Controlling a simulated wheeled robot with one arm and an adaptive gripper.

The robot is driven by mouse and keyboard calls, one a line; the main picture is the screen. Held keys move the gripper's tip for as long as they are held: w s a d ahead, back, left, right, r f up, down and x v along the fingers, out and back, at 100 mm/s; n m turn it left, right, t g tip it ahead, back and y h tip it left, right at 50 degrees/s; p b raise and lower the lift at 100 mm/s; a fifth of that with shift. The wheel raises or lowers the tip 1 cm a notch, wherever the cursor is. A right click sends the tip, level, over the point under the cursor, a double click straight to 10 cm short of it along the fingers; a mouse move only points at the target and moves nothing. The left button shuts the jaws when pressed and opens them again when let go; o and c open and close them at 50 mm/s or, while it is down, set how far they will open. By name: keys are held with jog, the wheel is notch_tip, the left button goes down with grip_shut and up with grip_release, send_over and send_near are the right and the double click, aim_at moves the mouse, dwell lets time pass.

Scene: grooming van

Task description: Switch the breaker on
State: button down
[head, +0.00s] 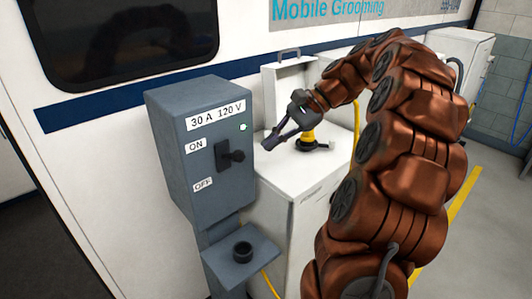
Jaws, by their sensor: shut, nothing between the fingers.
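The breaker is a grey-blue box (185,150) on a post at the left of the head view, labelled "30 A 120 V", with ON above OFF. Its black lever (236,156) sticks out from a dark plate on the front, its knob at about mid height between the labels. I cannot tell for sure which position it is set in.
The white cabinet (308,187) stands right of the box; a yellow and black connector (308,138) sits on its top, with a yellow cable (355,135) beside it. A small shelf (262,262) with a black cup-shaped socket (242,251) projects below the box. The van wall is behind.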

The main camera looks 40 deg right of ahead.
jog(key=shift+d+r+p, duration=0.55)
jog(key=shift+d+r, duration=0.6)
jog(key=shift+r, duration=0.1)
